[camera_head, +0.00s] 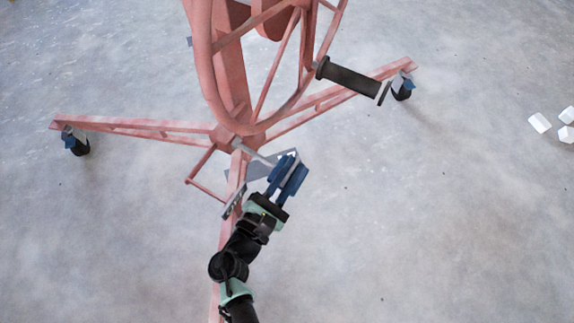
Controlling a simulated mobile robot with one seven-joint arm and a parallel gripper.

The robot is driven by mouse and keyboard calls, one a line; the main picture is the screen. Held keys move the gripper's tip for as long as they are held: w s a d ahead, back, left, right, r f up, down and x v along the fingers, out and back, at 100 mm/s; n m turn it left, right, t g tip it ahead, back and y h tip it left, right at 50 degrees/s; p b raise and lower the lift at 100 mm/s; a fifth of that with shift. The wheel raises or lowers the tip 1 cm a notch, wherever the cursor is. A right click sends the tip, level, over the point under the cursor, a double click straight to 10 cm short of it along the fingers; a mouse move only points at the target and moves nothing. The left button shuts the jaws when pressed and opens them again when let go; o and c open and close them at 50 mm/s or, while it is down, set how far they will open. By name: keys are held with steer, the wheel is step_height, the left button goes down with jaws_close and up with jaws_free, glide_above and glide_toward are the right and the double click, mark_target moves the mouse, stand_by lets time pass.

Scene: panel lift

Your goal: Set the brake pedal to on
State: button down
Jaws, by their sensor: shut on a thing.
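The panel lift (223,60) is a salmon-pink steel frame standing on splayed legs. A thin grey metal bar, which looks like the brake pedal (252,153), runs from the frame's base hub down to the right. Its lower end goes in among the blue fingers of my gripper (285,174). My gripper is shut on that end, and the fingers hide most of it. A flat grey plate shows just behind the bar. I cannot tell the pedal's on or off position from this view.
A black crank grip (348,77) sticks out at the right of the frame. Casters stand at the left (76,142) and right (402,88) leg ends. My arm lies along the front leg. White blocks (540,122) lie far right. The concrete floor right of my gripper is clear.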

mark_target(281, 189)
steer(key=shift+a+f+m+b, duration=0.2)
steer(key=shift+f+m+b, duration=0.15)
steer(key=shift+f, duration=0.2)
steer(key=shift+a+f+m+b, duration=0.15)
steer(key=shift+f+m+b, duration=0.2)
steer(key=shift+f, duration=0.2)
steer(key=shift+w+f+b, duration=0.1)
steer(key=shift+f+b, duration=0.45)
steer(key=shift+f, duration=0.25)
steer(key=c, duration=0.9)
jaws_free()
steer(key=shift+d, duration=0.1)
steer(key=shift+s, duration=0.2)
steer(key=p+v, duration=0.4)
steer(key=v, duration=0.8)
steer(key=shift+s+a, duration=0.25)
steer(key=shift+s, duration=0.05)
